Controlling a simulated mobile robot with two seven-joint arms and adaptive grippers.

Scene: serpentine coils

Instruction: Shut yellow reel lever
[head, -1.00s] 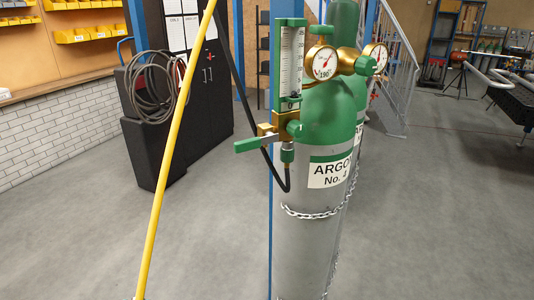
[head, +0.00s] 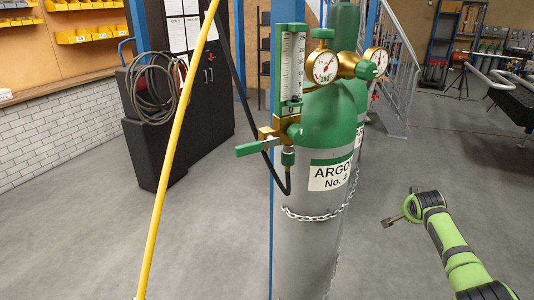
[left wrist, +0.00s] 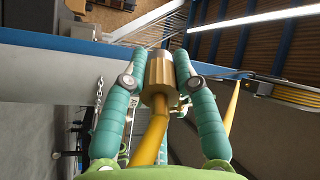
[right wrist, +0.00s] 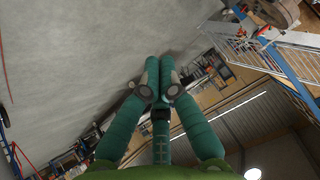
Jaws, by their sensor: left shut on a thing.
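In the left wrist view, a brass fitting (left wrist: 160,78) sits between the fingers of my left gripper (left wrist: 160,56), which is shut on it. A yellow lever (left wrist: 149,140) runs from the fitting down toward my palm; its lower end is hidden by the gripper. A yellow and black reel (left wrist: 293,92) shows at the right edge. My left gripper is not in the head view. In the right wrist view, my right gripper (right wrist: 158,64) has its fingertips together, with nothing seen in them. My right arm (head: 445,240) shows at lower right in the head view.
A grey argon cylinder (head: 308,240) with green top, gauges and a flowmeter (head: 290,70) stands at centre. A green lever (head: 253,147) sticks out left from it. A long yellow hose or pole (head: 170,145) slants down in front.

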